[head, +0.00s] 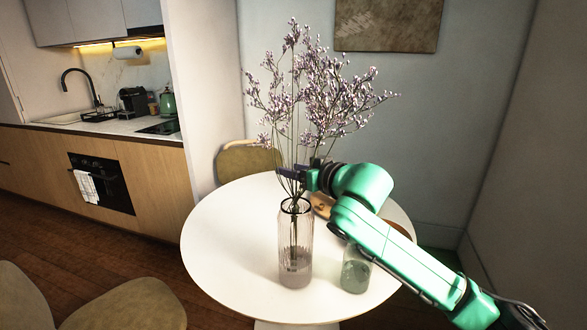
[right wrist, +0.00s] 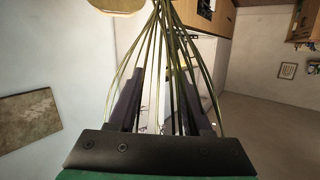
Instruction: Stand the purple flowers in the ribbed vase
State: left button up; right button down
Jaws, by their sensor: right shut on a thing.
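The purple flowers (head: 335,98) stand upright, a tall spray of thin stems with small blossoms. My right gripper (head: 287,173) is shut on their stems just above the ribbed vase. The right wrist view shows the green stems (right wrist: 172,60) between the dark fingers (right wrist: 168,95). The ribbed vase (head: 296,262) is tall, clear and slightly pinkish, with a dark rim, and stands upright on the round white table (head: 225,245). The lower stems pass through its mouth and show inside the glass; their ends are hard to make out. My left gripper is out of view.
A shorter greenish glass vase (head: 355,273) stands right of the ribbed vase, under my right arm. A brown wooden item (head: 322,204) lies behind, partly hidden. Chairs (head: 125,305) stand around the table. The table's left side is clear.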

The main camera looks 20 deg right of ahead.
jog(key=shift+c, duration=1.3)
grip_release()
jog(key=shift+s, duration=0.1)
jog(key=b+v, duration=0.4)
jog(key=v, duration=1)
jog(key=shift+s+b, duration=0.2)
jog(key=shift+b, duration=0.1)
jog(key=shift+d+r, duration=0.1)
